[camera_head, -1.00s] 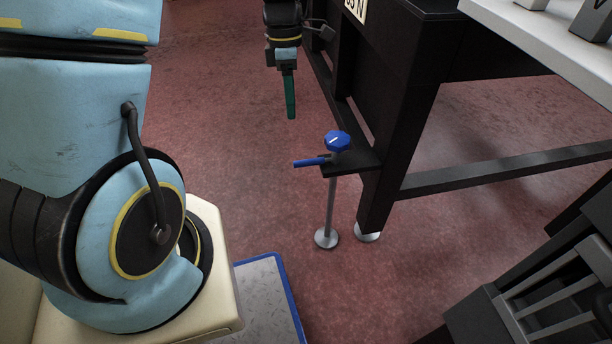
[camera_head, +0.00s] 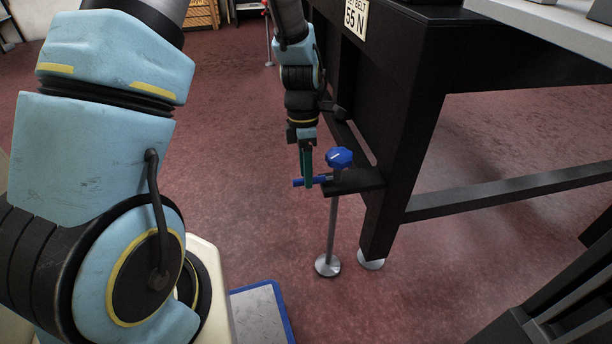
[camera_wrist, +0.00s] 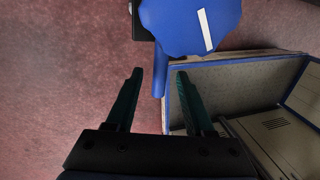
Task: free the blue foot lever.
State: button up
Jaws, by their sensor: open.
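The blue foot lever (camera_head: 297,182) is a short blue rod that sticks out to the left from a black bracket (camera_head: 355,181) at the table leg. It also shows in the wrist view (camera_wrist: 159,75), with its end between the tips of my fingers. A blue knob (camera_head: 339,157) with a white mark sits on top of the bracket, above a steel foot post (camera_head: 331,235). In the wrist view the knob (camera_wrist: 192,24) hides part of the lever. My gripper (camera_head: 307,184) points down at the lever with green fingers. It is open (camera_wrist: 158,75), with a gap on both sides of the lever.
The black table leg (camera_head: 400,170) and frame stand just right of my gripper. A low crossbar (camera_head: 510,190) runs to the right. A blue-edged plate (camera_head: 262,312) lies on the floor near my base. The red floor left of the lever is clear.

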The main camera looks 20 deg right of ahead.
jog(key=shift+f, duration=0.25)
grip_shut()
dwell(0.3)
dwell(0.9)
